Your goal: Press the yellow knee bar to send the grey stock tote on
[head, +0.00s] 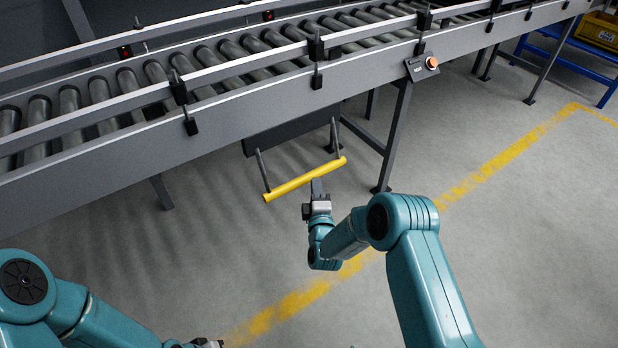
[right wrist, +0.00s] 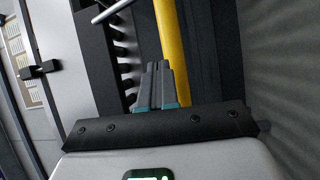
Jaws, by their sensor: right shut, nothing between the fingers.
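The yellow knee bar (head: 304,180) hangs on two dark arms under the roller conveyor (head: 215,110). My right gripper (head: 317,184) is shut and empty, its fingertips just in front of the bar's right half in the head view. In the right wrist view the closed fingers (right wrist: 158,80) point toward the yellow bar (right wrist: 172,40), which passes close by the tips; I cannot tell if they touch. My left gripper (head: 207,343) only peeks in at the bottom edge of the head view, and its fingers are hidden. No grey tote shows in either view.
The visible rollers are empty, with guide rails along both sides. A small box with an orange button (head: 432,62) sits on the conveyor's side near a support leg (head: 396,135). A yellow bin (head: 598,32) stands on a blue rack at the upper right. The floor before the conveyor is clear.

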